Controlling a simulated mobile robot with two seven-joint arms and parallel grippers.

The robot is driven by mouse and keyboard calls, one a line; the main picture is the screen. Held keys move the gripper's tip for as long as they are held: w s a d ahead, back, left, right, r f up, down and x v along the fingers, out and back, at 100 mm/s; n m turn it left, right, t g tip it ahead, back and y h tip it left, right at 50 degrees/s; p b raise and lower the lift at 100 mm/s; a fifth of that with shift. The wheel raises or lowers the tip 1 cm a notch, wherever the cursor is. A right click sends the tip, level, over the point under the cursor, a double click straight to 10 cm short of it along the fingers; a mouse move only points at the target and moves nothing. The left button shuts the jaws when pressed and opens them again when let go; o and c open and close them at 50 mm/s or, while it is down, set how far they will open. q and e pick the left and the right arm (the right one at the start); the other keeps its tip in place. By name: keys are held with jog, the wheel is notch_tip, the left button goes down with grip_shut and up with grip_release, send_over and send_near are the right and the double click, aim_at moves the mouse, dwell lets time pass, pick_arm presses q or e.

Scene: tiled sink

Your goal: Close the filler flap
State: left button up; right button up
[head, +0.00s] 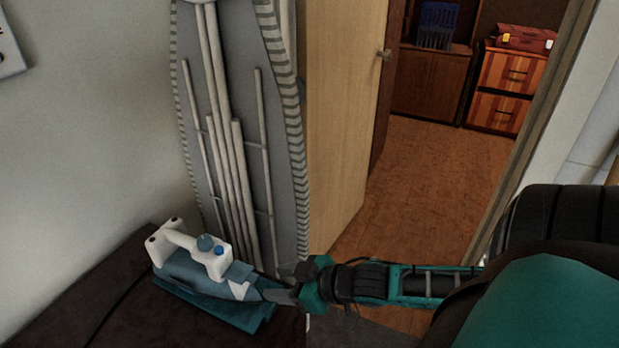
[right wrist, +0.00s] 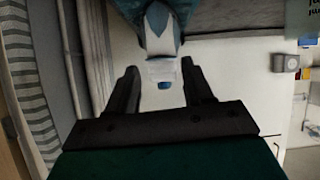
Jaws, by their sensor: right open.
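A blue and white iron (head: 200,272) lies on a teal cloth or pad (head: 262,318) on a dark brown surface, its nose pointing right. In the right wrist view the nose of the iron (right wrist: 160,30) comes in from the top. A small white piece at its tip, which looks like the filler flap (right wrist: 162,70), stands out between my fingers; its exact angle is hard to tell. My right gripper (head: 275,293) is open at the iron's nose, with one finger on each side of the flap in the wrist view (right wrist: 160,72). My left gripper is out of view.
A grey ironing board (head: 235,130) stands upright behind the iron, close to my right gripper. A wooden door (head: 340,110) stands open beside it.

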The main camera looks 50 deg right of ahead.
jog(key=v, duration=0.7)
dwell(0.6)
jog(key=s+a+f+m+h, duration=0.1)
jog(key=a+f+m+h, duration=0.1)
jog(key=a+f, duration=0.8)
jog(key=shift+a+f, duration=0.2)
jog(key=shift+a, duration=1)
